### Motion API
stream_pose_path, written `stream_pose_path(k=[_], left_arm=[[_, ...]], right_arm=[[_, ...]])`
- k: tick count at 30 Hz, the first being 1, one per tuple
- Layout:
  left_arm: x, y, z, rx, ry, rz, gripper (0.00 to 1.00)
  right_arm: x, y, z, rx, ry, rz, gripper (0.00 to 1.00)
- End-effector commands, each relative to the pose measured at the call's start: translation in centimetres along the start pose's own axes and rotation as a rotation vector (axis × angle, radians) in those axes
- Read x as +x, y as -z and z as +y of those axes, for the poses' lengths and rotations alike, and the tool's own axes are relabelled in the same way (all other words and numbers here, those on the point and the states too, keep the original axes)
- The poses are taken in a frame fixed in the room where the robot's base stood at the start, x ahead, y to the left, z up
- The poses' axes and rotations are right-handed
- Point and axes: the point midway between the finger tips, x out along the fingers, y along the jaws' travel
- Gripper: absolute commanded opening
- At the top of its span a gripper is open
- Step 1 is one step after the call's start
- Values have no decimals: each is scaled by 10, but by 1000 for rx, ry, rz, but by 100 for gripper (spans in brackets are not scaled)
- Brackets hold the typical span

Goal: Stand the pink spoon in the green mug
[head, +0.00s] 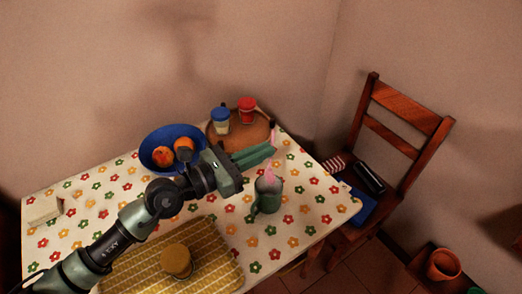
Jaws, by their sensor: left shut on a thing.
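The green mug (266,200) stands upright on the flowered tablecloth near the table's right side, its handle towards the lower left. My left gripper (270,151) is above the mug and shut on the pink spoon (269,173). The spoon is roughly upright; one end shows above the fingers and the lower part shows below them at the mug's mouth. I cannot tell how far the lower end is inside the mug. The middle of the spoon is hidden by the fingers. My right gripper is not in view.
A blue bowl (148,159) of fruit and a round wooden board (262,132) with a blue-lidded jar (221,120) and a red-lidded jar (246,109) stand behind. A yellow mat (215,262) bears a yellow container (177,260). A wooden chair (408,110) stands right of the table.

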Motion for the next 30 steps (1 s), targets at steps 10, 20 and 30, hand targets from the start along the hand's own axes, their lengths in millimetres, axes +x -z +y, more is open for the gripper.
stream_pose_path(k=[10,20,30], left_arm=[[1,32,0,-1,0,0,0],[2,56,0,-1,0,0,0],[2,60,0,-1,0,0,0]], right_arm=[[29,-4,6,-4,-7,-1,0],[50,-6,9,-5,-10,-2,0],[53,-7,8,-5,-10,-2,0]])
